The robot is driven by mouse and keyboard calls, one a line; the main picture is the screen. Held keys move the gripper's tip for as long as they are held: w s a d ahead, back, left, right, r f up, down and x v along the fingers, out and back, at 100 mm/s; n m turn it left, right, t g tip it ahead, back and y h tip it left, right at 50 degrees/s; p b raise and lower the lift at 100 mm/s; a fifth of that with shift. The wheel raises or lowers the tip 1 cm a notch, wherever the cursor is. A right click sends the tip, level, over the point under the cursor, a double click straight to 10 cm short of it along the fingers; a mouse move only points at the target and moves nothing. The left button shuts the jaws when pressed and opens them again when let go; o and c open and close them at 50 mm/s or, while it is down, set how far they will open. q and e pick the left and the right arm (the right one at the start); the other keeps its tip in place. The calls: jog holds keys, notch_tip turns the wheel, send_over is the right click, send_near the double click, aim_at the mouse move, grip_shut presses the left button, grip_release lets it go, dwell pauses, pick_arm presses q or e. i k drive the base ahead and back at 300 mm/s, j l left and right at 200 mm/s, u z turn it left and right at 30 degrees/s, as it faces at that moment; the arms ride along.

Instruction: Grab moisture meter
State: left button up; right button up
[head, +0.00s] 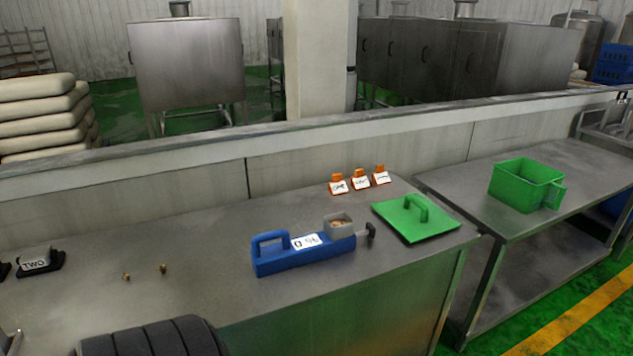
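The moisture meter is a blue device (290,260) with a loop handle at its left end. I cannot make out either of my grippers in the head view.
Two small brass pieces (163,269) and a "TWO" sign (38,261) are left. A green bin (526,184) stands on another table. A low wall runs behind.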

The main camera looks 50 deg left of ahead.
aim_at(338, 236)
jog(key=u, duration=1.45)
